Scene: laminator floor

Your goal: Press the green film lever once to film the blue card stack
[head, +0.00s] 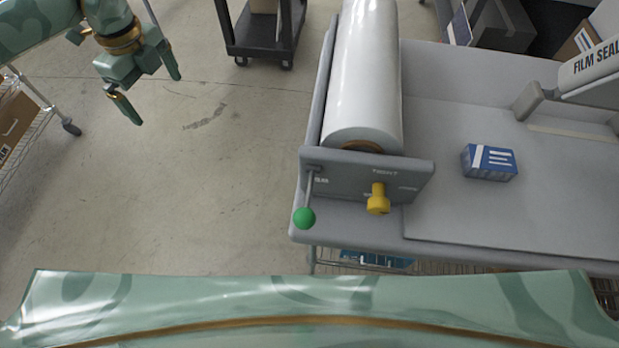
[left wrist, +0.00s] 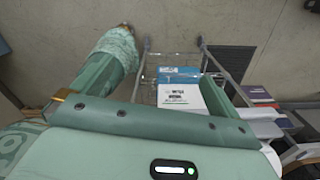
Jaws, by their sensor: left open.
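The green film lever (head: 304,218) is a thin rod with a round green ball, hanging at the left end of the film roll's front bracket in the head view. The blue card stack (head: 489,162), blue with white marks, lies on the grey table right of the roll. My left gripper (head: 156,98) is open and empty, over the floor well to the left of the lever and apart from it. My right gripper is not in view. The left wrist view shows neither lever nor card stack.
A large white film roll (head: 362,75) lies in the grey machine, with a yellow knob (head: 378,199) on the bracket (head: 410,172) right of the lever. A film sealer (head: 590,65) is at the far right. A wire rack (head: 30,110) stands at left; a dark cart (head: 262,40) stands behind. Floor between is clear.

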